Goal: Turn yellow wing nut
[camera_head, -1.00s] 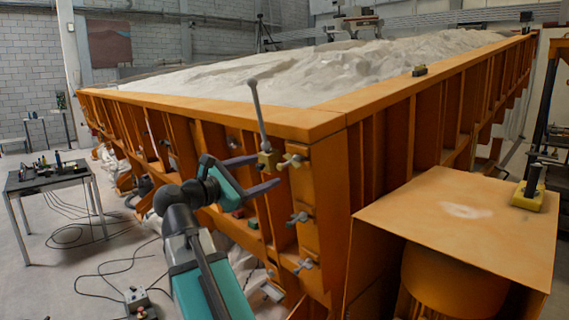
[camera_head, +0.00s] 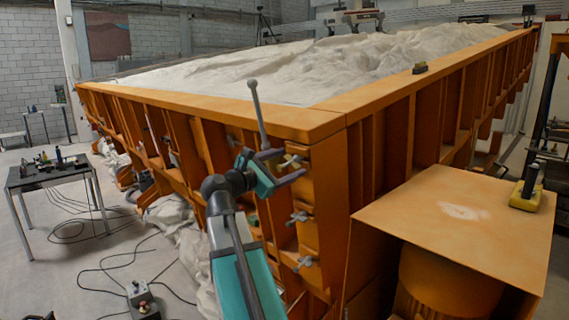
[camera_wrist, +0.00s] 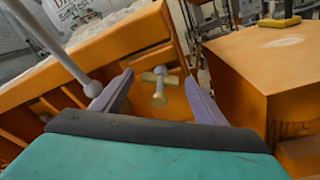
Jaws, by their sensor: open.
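The yellow wing nut (camera_head: 289,162) sits on the orange corner post of the sandbed, just below the top rim. It also shows in the wrist view (camera_wrist: 160,87), with its two wings and a stub pointing toward the camera. My gripper (camera_head: 287,166) is open, its two purple fingers pointing at the corner post. In the wrist view the fingers (camera_wrist: 162,90) stand to the left and right of the wing nut, with gaps on both sides. I cannot tell how far the fingertips are from it in depth.
A grey lever (camera_head: 258,110) with a ball end rises just left of my gripper. Two grey wing nuts (camera_head: 298,217) (camera_head: 304,263) sit lower on the post. An orange platform (camera_head: 465,215) juts out at right. A small table (camera_head: 48,175) stands at left.

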